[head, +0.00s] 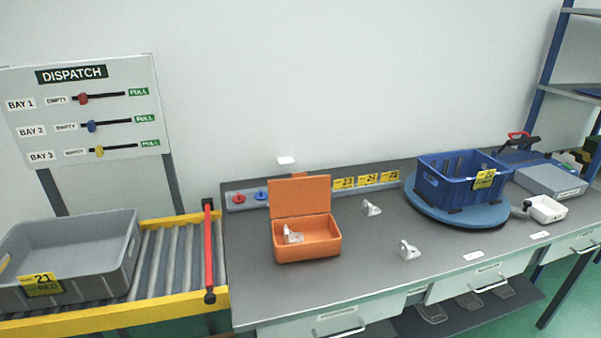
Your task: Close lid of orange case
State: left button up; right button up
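The orange case (307,252) stands on the left part of the grey workbench. Its lid (300,196) is open and stands up at the back, leaning slightly backward. A light metal casting (292,235) lies inside the case at its left side. Neither of my grippers shows in the head view.
Two castings lie on the bench right of the case, one farther back (371,208) and one nearer the front (409,250). A blue crate (450,190) stands on a round blue turntable (430,211). A grey bin (70,265) sits on the roller conveyor (180,262) at left.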

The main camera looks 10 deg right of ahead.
aim_at(300, 194)
jog(key=i+l, duration=0.55)
jog(key=l, duration=0.2)
jog(key=i+l, duration=0.3)
jog(key=l+u, duration=0.05)
jog(key=l, duration=0.05)
